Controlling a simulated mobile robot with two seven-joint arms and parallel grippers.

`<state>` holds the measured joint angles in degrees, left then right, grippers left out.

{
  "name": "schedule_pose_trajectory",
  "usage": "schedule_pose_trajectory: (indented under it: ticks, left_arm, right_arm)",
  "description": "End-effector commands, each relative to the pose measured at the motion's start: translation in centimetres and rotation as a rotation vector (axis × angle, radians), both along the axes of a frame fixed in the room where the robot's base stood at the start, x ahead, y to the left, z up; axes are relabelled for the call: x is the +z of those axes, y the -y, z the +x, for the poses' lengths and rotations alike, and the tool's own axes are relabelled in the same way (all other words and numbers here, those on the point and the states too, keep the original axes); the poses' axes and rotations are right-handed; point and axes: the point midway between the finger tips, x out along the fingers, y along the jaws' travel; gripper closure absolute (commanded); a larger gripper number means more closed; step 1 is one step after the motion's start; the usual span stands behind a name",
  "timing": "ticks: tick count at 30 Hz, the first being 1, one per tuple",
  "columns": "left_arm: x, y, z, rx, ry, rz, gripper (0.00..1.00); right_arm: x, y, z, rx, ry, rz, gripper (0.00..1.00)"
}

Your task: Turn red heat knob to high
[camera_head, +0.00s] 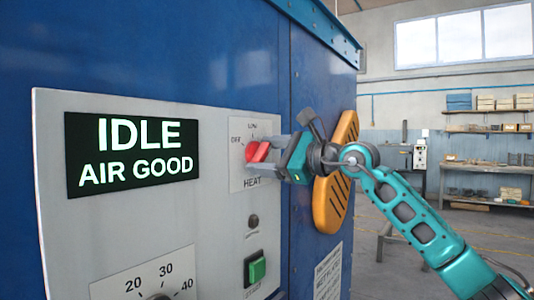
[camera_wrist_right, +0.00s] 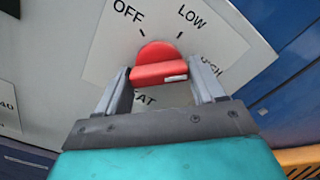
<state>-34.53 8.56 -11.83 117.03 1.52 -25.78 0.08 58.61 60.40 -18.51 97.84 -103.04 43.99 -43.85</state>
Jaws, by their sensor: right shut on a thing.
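The red heat knob (camera_head: 257,151) sits on a pale plate (camera_head: 237,182) marked OFF, LOW and HEAT on the machine's front panel. In the right wrist view the knob (camera_wrist_right: 158,62) has a raised grip bar with a white mark near its right end, toward a partly hidden label ending in "GH". My right gripper (camera_head: 263,156) is at the knob, shut on it, with one finger at each end of the bar in the wrist view (camera_wrist_right: 160,84). The fingers cover part of the labels. My left gripper is not in view.
A display (camera_head: 132,154) reads IDLE, AIR GOOD. Below the knob are a small dark button (camera_head: 253,221) and a green button (camera_head: 257,269). A numbered dial (camera_head: 158,290) is at the lower left. A yellow slotted part (camera_head: 332,200) stands close behind my right wrist.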

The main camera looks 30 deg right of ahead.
Motion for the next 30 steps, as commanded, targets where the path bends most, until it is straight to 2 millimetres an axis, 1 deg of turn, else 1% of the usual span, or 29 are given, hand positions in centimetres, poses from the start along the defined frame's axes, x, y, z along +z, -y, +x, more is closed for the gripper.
schedule_pose_trajectory:
  ticks: [6,12,18,30]
  left_arm:
    - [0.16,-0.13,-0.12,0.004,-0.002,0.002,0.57]
    - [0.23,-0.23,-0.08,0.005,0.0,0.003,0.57]
    - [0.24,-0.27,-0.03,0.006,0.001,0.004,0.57]
    - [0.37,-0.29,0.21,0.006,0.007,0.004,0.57]
  right_arm:
    - [-0.04,-0.07,-0.01,0.0,-0.054,0.128,0.62]
    - [-0.12,-0.11,-0.01,0.001,-0.085,0.2,0.62]
    - [-0.15,-0.12,-0.02,0.001,-0.098,0.231,0.62]
    - [-0.17,-0.13,-0.01,0.001,-0.101,0.239,0.62]
